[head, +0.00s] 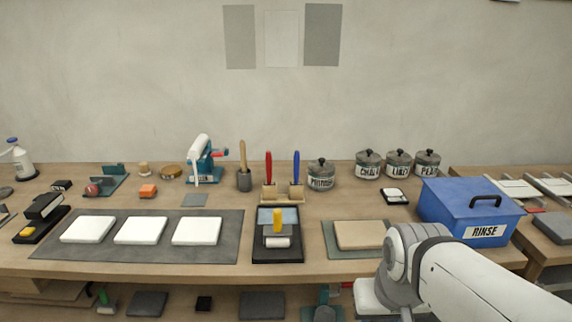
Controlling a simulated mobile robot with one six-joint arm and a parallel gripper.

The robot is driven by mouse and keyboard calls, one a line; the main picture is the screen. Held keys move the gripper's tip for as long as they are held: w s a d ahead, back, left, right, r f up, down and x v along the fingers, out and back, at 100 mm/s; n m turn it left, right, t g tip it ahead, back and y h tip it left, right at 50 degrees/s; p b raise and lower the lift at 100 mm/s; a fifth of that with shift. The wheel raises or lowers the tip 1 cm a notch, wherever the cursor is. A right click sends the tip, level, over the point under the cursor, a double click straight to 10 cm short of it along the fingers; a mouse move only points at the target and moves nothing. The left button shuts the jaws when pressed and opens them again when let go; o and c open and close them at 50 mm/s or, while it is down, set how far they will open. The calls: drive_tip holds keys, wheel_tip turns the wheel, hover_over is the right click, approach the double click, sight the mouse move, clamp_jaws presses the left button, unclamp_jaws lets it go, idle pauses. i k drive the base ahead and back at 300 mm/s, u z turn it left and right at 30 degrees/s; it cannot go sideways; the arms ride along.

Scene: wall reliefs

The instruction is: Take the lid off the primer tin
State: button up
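The primer tin (321,178) is a grey round tin with a pale label, standing on the workbench towards the back, right of the red- and blue-handled tools. Its label is small and hard to read. Its grey lid (321,164) with a dark knob sits on top of it. My arm enters from the lower right and bends down in front of the bench, well short of the tin. My gripper's fingers do not show in the head view.
Several lidded tins (398,166) stand back right. A blue RINSE box (470,211) stands at the right. A wooden rack (283,193) with red and blue handles is close left of the primer tin. A roller tray (277,247) lies in front. Bare bench surrounds the tin's front right.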

sight(321, 166)
drive_tip(key=i, duration=1)
drive_tip(key=u, duration=0.05)
